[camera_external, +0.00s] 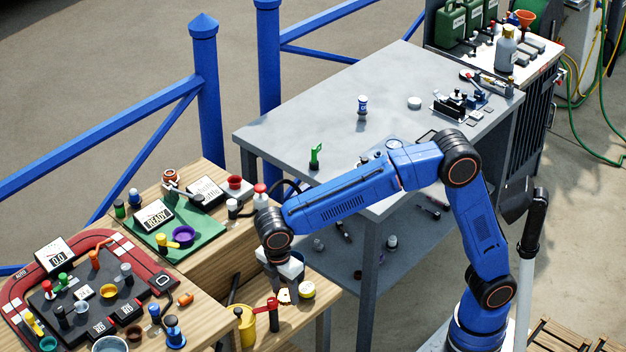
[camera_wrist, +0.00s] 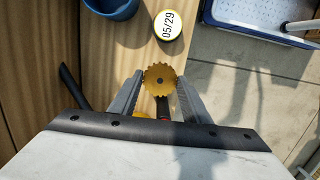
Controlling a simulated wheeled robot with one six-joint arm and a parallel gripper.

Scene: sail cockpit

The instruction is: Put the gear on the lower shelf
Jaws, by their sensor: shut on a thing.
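The gear (camera_wrist: 160,79) is a gold toothed disc with a dark centre hole, held between the two fingers of my gripper (camera_wrist: 158,95) in the wrist view. In the external view my gripper (camera_external: 284,283) points down over the right end of the wooden bench (camera_external: 318,300); the gear is hard to make out there. A grey lower shelf (camera_external: 400,255) shows under the grey table (camera_external: 330,120), to the right of my gripper, partly hidden by my arm. Several small items lie on this shelf.
A round yellow-edged piece marked 05/29 (camera_wrist: 168,25) sits close to the gear; a blue cup (camera_wrist: 110,8) is beside it. A red-handled part (camera_external: 272,310) and a yellow can (camera_external: 246,325) stand near my gripper. A table leg (camera_external: 368,290) stands beside the shelf.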

